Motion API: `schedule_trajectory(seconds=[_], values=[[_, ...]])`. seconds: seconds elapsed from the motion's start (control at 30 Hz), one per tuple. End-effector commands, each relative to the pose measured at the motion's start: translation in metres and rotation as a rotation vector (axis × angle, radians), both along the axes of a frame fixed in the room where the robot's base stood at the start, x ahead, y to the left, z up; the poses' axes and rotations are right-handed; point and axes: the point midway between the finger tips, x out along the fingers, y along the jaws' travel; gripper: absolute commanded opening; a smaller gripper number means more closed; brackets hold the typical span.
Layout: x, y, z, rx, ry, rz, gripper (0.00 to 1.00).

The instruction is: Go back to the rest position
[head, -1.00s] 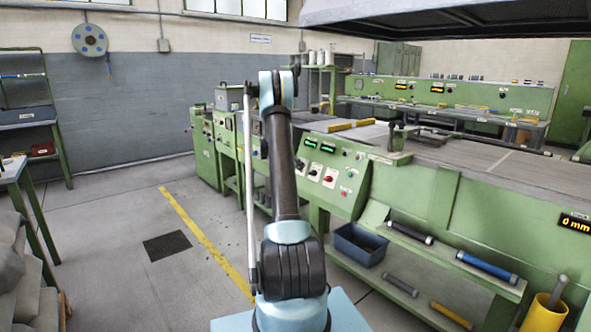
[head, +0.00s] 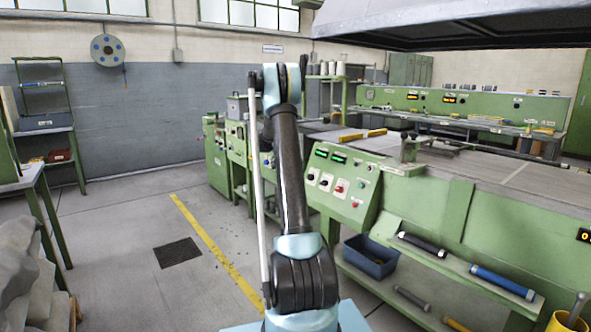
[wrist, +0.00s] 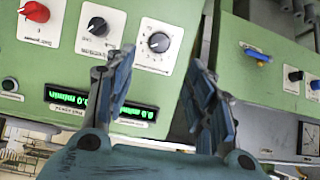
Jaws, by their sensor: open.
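My arm (head: 290,170) stands raised in the middle of the head view, bent over at its top. My gripper is hidden behind it there. In the wrist view my gripper (wrist: 160,72) is open, with its two blue-grey fingers apart and nothing between them. Behind the fingers is a green control panel (wrist: 60,65) with a red knob (wrist: 34,11), black knobs and green lit displays (wrist: 72,96). I cannot tell how far the fingertips are from the panel. The same panel shows right of my arm in the head view (head: 345,185).
A long green machine (head: 450,215) fills the right side, with a blue bin (head: 368,256) and tubes on its lower shelf. A metal hood (head: 440,28) hangs above. A table (head: 30,172) stands at left. Grey floor with a yellow line (head: 212,240) is open between.

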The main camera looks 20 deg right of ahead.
Motion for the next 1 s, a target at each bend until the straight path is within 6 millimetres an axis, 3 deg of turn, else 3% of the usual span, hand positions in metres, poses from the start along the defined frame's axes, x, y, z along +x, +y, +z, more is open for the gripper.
schedule_trajectory(seconds=[0.3,0.47,1.0], values=[[-0.001,0.0,0.001,0.001,0.001,0.002,0.5],[-0.018,0.008,0.013,0.013,0.024,0.025,0.5],[-0.159,0.067,0.076,0.105,0.2,0.231,0.5]])
